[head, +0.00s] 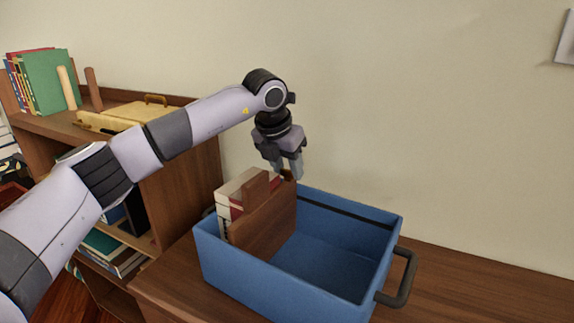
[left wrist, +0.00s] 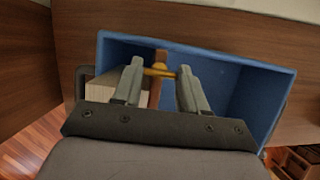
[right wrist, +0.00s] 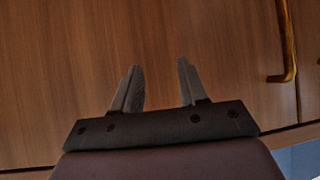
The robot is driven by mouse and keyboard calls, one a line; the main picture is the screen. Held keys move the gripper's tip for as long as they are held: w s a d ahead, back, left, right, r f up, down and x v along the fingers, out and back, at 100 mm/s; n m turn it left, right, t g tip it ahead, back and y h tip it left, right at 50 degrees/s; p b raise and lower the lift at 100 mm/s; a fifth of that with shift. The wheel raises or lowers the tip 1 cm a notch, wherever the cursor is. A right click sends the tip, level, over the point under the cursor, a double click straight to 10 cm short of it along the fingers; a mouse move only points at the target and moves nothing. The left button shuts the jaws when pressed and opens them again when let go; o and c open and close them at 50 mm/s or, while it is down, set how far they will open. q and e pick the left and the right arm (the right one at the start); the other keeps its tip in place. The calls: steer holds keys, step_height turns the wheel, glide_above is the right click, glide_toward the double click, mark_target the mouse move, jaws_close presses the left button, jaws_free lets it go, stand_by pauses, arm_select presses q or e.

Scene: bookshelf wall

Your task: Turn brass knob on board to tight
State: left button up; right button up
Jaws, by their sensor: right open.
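The brass knob (left wrist: 160,72) is a bar-shaped piece at the top edge of the upright wooden board (head: 268,221). The board stands inside the blue crate (head: 330,213). My left gripper (head: 287,172) points down over the board's top edge. In the left wrist view its fingers (left wrist: 160,68) stand on both sides of the knob, whose ends reach close to both fingers; whether they press on it is unclear. In the head view the knob is mostly hidden. My right gripper (right wrist: 159,68) is open and empty, facing a brown wooden surface.
Books (head: 232,190) stand in the crate against the board's left side; the crate's right part is empty. The crate has a dark handle (head: 404,280) and rests on a wooden top (head: 470,285). A bookshelf (head: 190,150) stands at left, with a yellowish case (head: 125,115) on top.

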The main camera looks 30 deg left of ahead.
arm_select(q)
steer(key=c, duration=0.4)
steer(key=shift+r, duration=0.1)
steer(key=m+h+p, duration=0.1)
steer(key=m, duration=0.1)
steer(key=shift+a+r+m+p, duration=0.1)
steer(key=shift+a+m+p, duration=0.05)
steer(key=shift+m+p, duration=0.25)
steer(key=m+h+p, duration=0.1)
steer(key=m+p, duration=0.1)
steer(key=m, duration=0.1)
steer(key=shift+w+m+g, duration=0.1)
steer(key=shift+m+g, duration=0.2)
steer(key=m+g+h+p, duration=0.1)
steer(key=m, duration=0.2)
steer(key=shift+w+a+p, duration=0.1)
steer(key=shift+p, duration=0.25)
steer(key=shift+m+g+h+p, duration=0.3)
steer(key=shift+m+h+p, duration=0.1)
steer(key=shift+m, duration=0.8)
